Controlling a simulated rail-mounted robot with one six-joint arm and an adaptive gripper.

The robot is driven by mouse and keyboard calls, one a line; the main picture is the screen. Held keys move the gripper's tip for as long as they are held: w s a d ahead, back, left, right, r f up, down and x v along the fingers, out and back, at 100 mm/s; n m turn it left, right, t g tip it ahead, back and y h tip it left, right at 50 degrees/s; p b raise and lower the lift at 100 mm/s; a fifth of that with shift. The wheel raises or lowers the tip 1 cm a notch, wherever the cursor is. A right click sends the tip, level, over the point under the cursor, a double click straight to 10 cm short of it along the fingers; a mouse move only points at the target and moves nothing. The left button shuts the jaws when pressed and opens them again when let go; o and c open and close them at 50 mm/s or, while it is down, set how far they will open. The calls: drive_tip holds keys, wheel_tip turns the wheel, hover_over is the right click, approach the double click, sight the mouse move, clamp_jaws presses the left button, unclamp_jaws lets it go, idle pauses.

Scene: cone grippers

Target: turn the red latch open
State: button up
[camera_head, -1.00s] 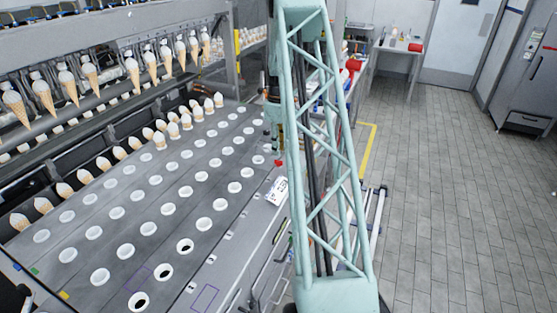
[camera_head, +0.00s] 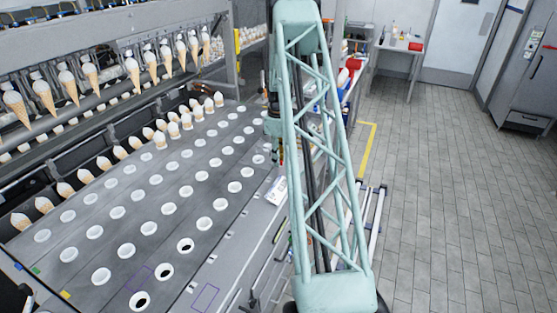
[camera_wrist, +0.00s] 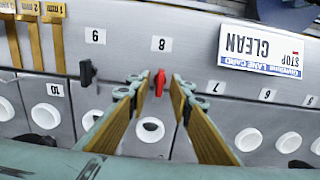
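The red latch (camera_wrist: 160,83) is a small upright knob on the grey panel, below the upside-down label 8, in the wrist view. My gripper (camera_wrist: 158,88) is open, with one finger on each side of the latch in the picture. A gap shows between the latch and each fingertip; I cannot tell whether the tips reach its depth.
Black latches sit on the same panel, one at left (camera_wrist: 87,72). White round holders (camera_wrist: 150,129) line the plate below. A white sign card (camera_wrist: 262,48) is at upper right. In the head view, cones (camera_head: 186,120) stand in holders behind the plate.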

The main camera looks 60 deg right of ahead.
drive_tip(key=shift+c, duration=0.7)
clamp_jaws()
